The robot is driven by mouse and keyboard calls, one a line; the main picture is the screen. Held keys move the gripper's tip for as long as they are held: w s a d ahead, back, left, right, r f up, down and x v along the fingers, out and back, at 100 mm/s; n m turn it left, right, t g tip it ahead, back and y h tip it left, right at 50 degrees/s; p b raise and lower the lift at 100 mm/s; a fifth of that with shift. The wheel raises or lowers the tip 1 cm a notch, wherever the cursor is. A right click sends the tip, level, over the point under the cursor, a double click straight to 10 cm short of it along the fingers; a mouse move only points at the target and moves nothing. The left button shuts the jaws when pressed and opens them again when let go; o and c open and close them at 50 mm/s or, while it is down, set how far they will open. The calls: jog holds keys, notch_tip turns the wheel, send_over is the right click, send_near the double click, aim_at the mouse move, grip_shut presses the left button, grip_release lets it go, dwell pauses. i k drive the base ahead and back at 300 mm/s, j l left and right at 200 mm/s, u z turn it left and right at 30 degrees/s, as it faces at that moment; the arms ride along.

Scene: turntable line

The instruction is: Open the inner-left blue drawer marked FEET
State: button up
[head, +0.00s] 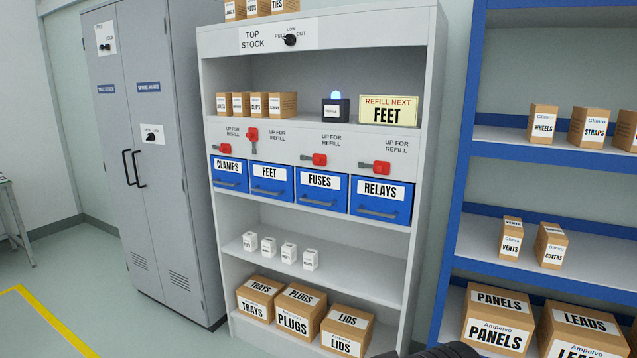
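The blue FEET drawer (271,190) is second from the left in a row of blue drawers on the grey shelf unit. Its front looks flush with its neighbours, so it appears shut. A handle (268,194) runs across its lower front. The red lever (252,140) above it points up, while the other red levers lie sideways. A yellow sign (388,110) reads REFILL NEXT FEET. My gripper is not in view; only a dark part of my body shows at the bottom edge.
Beside it are the CLAMPS drawer (229,174), FUSES drawer (321,189) and RELAYS drawer (381,200). A button box (335,111) with a lit blue top stands above. A grey cabinet (150,215) is left, a blue rack (455,170) right. Floor at left is clear.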

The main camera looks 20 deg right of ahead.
aim_at(276, 182)
jog(key=i+l, duration=0.15)
jog(key=i, duration=0.25)
jog(key=i+l+u, duration=0.15)
jog(key=i, duration=0.3)
jog(key=i+l, duration=0.2)
jog(key=i, duration=0.2)
jog(key=i+l+u, duration=0.15)
jog(key=i, duration=0.25)
